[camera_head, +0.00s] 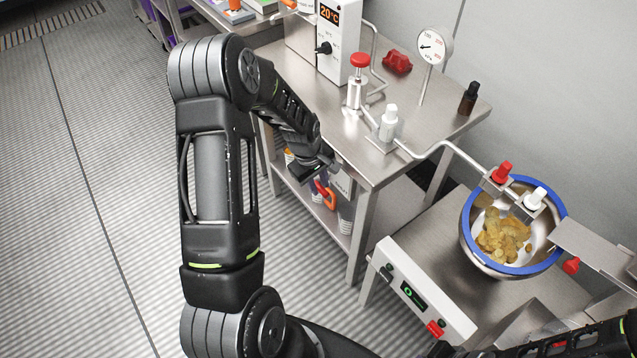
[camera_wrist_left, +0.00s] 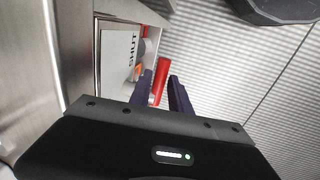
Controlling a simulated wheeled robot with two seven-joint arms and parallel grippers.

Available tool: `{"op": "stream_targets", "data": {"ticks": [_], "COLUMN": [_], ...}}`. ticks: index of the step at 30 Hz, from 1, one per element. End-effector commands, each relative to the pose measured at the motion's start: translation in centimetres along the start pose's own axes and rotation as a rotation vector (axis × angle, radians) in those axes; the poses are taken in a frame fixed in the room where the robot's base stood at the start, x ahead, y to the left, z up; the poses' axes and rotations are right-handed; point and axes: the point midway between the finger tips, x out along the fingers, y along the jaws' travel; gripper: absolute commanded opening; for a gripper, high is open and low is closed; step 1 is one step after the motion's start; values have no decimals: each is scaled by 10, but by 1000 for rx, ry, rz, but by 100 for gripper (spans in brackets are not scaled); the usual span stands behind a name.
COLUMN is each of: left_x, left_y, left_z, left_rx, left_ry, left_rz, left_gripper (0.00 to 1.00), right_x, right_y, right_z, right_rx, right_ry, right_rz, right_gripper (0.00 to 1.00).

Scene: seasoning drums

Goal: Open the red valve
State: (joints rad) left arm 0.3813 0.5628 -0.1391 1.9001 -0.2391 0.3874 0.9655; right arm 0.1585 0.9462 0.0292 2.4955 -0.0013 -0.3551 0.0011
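A red handle (camera_head: 325,193) shows under the side of the steel table, beside a pale plate. In the left wrist view the red handle (camera_wrist_left: 161,76) stands next to a white plate (camera_wrist_left: 118,55) marked SHUT. My left gripper (camera_head: 322,166) is just above and beside this handle in the head view. In the wrist view the fingers of my left gripper (camera_wrist_left: 160,80) are apart, with the red handle seen between them; whether they touch it is unclear. My right arm (camera_head: 575,345) shows at the bottom right; the state of its gripper cannot be made out.
The steel table (camera_head: 300,88) carries a red-topped valve (camera_head: 359,61), a gauge (camera_head: 434,45) and a white 20°C control box (camera_head: 333,40). A blue-rimmed bowl (camera_head: 465,235) with yellow pieces stands right. The floor at left is free.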

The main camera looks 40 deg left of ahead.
Motion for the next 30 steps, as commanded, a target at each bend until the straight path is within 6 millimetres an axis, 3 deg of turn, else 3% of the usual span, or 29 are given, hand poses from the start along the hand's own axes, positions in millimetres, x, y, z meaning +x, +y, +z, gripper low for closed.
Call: {"op": "stream_targets", "data": {"ticks": [8, 30], "left_x": [0, 0], "left_y": [0, 0], "left_z": [0, 0], "left_rx": [0, 0], "left_ry": [0, 0], "left_rz": [0, 0], "left_gripper": [0, 0], "right_x": [0, 0], "right_y": [0, 0], "right_z": [0, 0], "right_rx": [0, 0], "right_ry": [0, 0], "right_rz": [0, 0], "right_gripper": [0, 0]}}
